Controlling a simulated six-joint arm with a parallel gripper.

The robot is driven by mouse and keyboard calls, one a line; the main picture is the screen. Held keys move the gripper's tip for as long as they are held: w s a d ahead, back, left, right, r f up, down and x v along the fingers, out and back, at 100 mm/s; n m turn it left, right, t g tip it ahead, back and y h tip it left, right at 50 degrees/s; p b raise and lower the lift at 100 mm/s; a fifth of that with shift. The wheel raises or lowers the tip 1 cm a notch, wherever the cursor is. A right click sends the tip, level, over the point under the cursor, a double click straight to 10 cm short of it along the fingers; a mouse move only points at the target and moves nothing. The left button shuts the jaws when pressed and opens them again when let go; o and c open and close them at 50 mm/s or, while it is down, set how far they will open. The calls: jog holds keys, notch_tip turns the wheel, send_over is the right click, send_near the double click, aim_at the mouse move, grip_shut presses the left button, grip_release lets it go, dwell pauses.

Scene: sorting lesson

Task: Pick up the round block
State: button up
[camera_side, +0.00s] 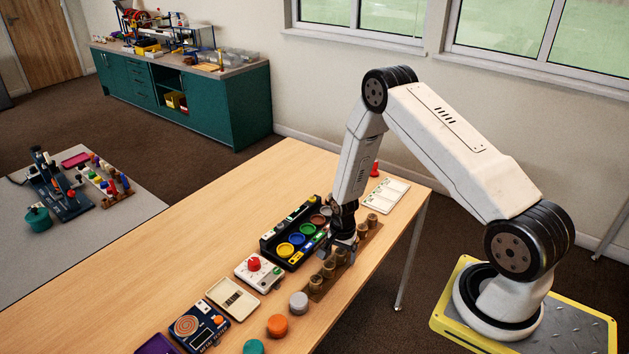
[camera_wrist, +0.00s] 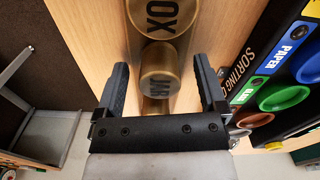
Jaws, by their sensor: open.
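Several round blocks are in view, and I cannot tell which one the task means. Tan-gold cylinders stand in a row on a brown strip (camera_side: 316,284). My gripper (camera_side: 343,246) is down over this row in the side view. In the wrist view my gripper (camera_wrist: 161,65) is open, with one finger on each side of a gold lettered cylinder (camera_wrist: 158,62). I see no clear contact. A larger-looking lettered gold cylinder (camera_wrist: 160,16) is just beyond it, and another is partly hidden below. Grey (camera_side: 299,302), orange (camera_side: 277,326) and teal (camera_side: 254,346) round pieces stand nearer the front.
A black sorting tray (camera_side: 268,246) with coloured round cups lies left of the row; it shows at right in the wrist view (camera_wrist: 262,125). A white box with a red knob (camera_side: 256,270) and a white card (camera_side: 387,194) are nearby.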

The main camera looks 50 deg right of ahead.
grip_shut()
dwell(0.3)
jog(key=shift+r, duration=0.15)
jog(key=shift+w+r, duration=0.1)
jog(key=shift+r, duration=0.7)
jog(key=s+a+r, duration=0.4)
jog(key=s+r, duration=0.7)
jog(key=s, duration=0.2)
jog(key=shift+s, duration=0.25)
jog(key=shift+a, duration=0.1)
